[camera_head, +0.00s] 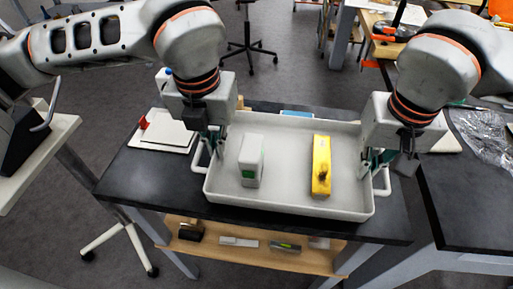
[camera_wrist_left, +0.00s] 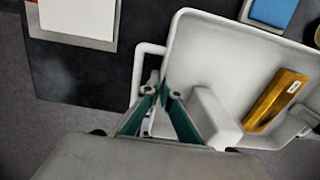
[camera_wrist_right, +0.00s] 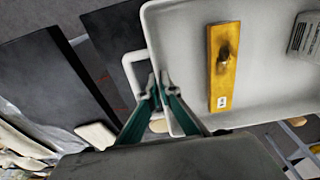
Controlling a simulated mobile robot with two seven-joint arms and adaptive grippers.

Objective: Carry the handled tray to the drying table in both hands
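The pale handled tray (camera_head: 290,205) is over a black-topped table, with a handle at each short end. It holds a white box with green marks (camera_head: 251,160) and a yellow block with a dark knob (camera_head: 321,165). My left gripper (camera_head: 212,150) is at the left handle (camera_wrist_left: 137,72); its fingertips show close together beside the bar. My right gripper (camera_head: 374,165) is at the right handle (camera_wrist_right: 128,75), fingertips likewise close together. I cannot tell whether either is closed around its bar. Which table is the drying table is not clear.
The black table (camera_head: 140,180) also bears a white slab with a red piece (camera_head: 163,132) at left and a blue item (camera_head: 297,113) behind the tray. Its lower wooden shelf (camera_head: 255,255) holds small items. Another dark table (camera_head: 465,200) with clear plastic (camera_head: 485,135) stands at right.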

